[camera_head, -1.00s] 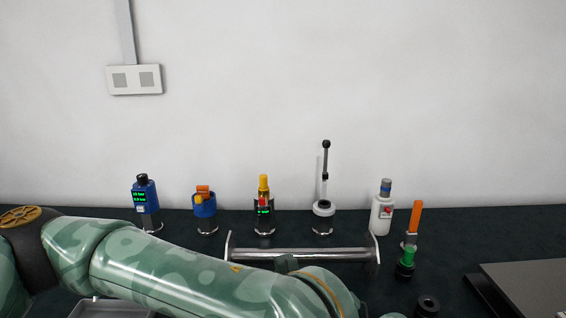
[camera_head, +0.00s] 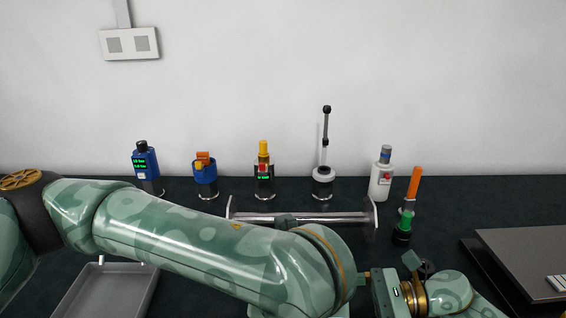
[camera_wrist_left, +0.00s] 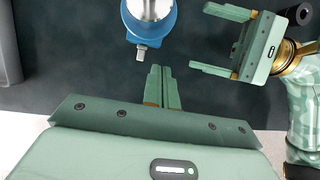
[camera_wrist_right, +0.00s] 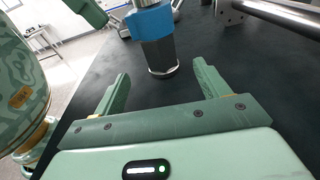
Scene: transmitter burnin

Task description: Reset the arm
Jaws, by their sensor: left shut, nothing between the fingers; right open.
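My left arm (camera_head: 190,245) crosses the lower head view from the left; its gripper is hidden there. In the left wrist view my left gripper (camera_wrist_left: 163,72) is shut and empty, its tips just below a metal cylinder with a blue collar (camera_wrist_left: 131,36). My right gripper (camera_wrist_left: 216,40) shows at the upper right of that view, open. In the right wrist view my right gripper (camera_wrist_right: 160,68) is open and empty. A dark cylinder with a blue collar (camera_wrist_right: 150,24) stands just beyond its fingers; I cannot tell whether it touches them.
Along the back stand a blue device (camera_head: 145,163), a blue cup with orange parts (camera_head: 205,175), a yellow-topped device (camera_head: 264,172), an antenna (camera_head: 324,172), a white bottle (camera_head: 381,182) and an orange-topped stick (camera_head: 414,184). A metal rail (camera_head: 345,217), grey tray (camera_head: 70,298) and flat grey box (camera_head: 525,250) lie nearer.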

